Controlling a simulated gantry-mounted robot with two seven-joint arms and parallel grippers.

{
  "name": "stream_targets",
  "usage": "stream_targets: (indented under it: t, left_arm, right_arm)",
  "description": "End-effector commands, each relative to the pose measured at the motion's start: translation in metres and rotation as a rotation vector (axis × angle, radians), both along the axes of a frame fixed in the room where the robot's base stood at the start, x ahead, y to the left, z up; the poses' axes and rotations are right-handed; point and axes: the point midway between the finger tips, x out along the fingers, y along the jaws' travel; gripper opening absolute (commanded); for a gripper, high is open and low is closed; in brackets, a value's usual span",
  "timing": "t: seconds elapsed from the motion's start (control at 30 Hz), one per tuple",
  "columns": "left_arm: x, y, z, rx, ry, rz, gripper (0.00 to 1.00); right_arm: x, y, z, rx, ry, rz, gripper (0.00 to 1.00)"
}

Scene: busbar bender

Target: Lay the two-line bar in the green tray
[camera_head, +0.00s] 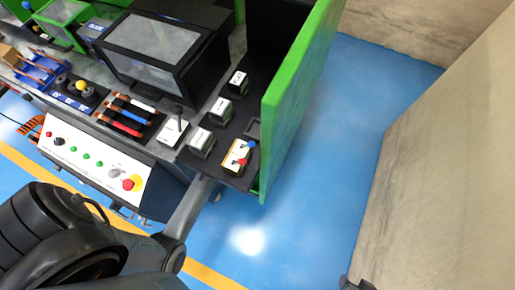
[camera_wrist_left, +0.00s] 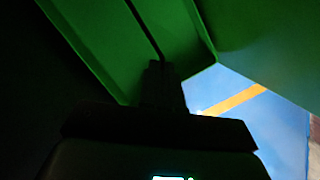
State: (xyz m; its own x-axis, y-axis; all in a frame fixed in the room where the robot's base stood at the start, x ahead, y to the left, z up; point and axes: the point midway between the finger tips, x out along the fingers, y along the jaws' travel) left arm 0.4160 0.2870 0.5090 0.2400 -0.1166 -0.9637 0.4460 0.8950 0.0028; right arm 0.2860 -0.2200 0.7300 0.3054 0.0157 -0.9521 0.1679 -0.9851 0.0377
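I cannot pick out the two-line bar for certain. In the head view, copper-coloured strips lie in a blue holder (camera_head: 30,84) at the far left, too small to show any lines. A green-edged box with a pale panel (camera_head: 66,12) stands at the upper left; I cannot tell whether it is the green tray. My left arm enters at the lower left, and its far end passes out of sight below the bench edge. In the left wrist view, my left gripper (camera_wrist_left: 160,85) is a dark shape beneath green panels, its fingers too dark to read. My right gripper is not in view.
A green upright panel (camera_head: 300,95) closes the bench's right side. A black rack of coloured handles (camera_head: 128,116), a white control panel (camera_head: 92,160) and several small switch boxes (camera_head: 238,152) line the bench. Blue floor (camera_head: 340,130) is clear to the right, before a pale wall (camera_head: 450,170).

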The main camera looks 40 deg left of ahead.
Motion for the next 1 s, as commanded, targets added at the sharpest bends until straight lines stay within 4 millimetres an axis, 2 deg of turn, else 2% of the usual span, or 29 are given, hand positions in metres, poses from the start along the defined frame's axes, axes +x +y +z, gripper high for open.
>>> stream_targets:
  t: [0.3,0.53,0.8,1.0]
  left_arm:
    - [0.060,0.021,-0.042,0.004,-0.004,0.004,0.00]
    - [0.094,0.030,-0.061,0.002,-0.003,0.003,0.00]
    - [0.106,0.034,-0.069,0.001,-0.002,0.004,0.00]
    - [0.105,0.035,-0.094,0.003,0.000,0.004,0.00]
  right_arm:
    - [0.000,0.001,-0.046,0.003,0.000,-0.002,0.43]
    - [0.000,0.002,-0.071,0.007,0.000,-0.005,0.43]
    - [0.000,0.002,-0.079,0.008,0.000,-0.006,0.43]
    - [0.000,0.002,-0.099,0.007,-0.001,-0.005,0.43]
